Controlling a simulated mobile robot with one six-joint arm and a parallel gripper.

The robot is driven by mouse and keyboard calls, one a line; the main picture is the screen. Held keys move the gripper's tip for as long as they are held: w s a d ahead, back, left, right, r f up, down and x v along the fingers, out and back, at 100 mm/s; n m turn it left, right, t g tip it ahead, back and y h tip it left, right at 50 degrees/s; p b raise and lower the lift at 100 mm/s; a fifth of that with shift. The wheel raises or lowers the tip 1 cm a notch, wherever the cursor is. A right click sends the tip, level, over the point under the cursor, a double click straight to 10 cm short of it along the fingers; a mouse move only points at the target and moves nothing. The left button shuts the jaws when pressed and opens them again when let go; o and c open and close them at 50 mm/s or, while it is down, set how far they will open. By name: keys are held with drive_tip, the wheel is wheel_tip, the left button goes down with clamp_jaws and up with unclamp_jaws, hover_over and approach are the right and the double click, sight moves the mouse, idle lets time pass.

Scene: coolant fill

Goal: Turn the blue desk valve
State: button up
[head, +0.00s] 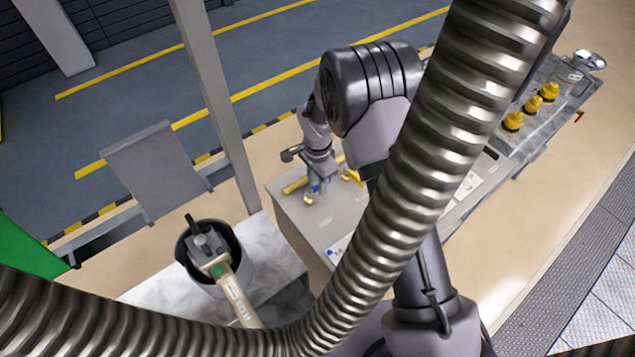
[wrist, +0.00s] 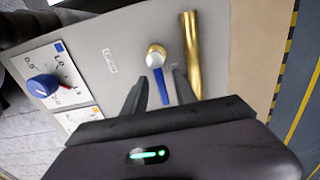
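The blue desk valve, a short blue lever on a round brass fitting, shows in the wrist view (wrist: 162,84). It stands on the grey desk top (wrist: 115,35). In the head view, its small blue and brass parts (head: 310,198) show just under my gripper (head: 318,179). In the wrist view, my gripper (wrist: 160,90) is open, with one dark finger on each side of the blue lever. The right finger looks closer to the lever than the left; I cannot tell whether it touches.
A blue dial knob (wrist: 42,87) on a white scale plate is to the left. In the head view, a dark bucket (head: 181,250) with a tool stands left of the desk, and several yellow caps (head: 532,104) are at right.

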drive_tip(key=shift+f, duration=0.15)
clamp_jaws()
idle(1.4)
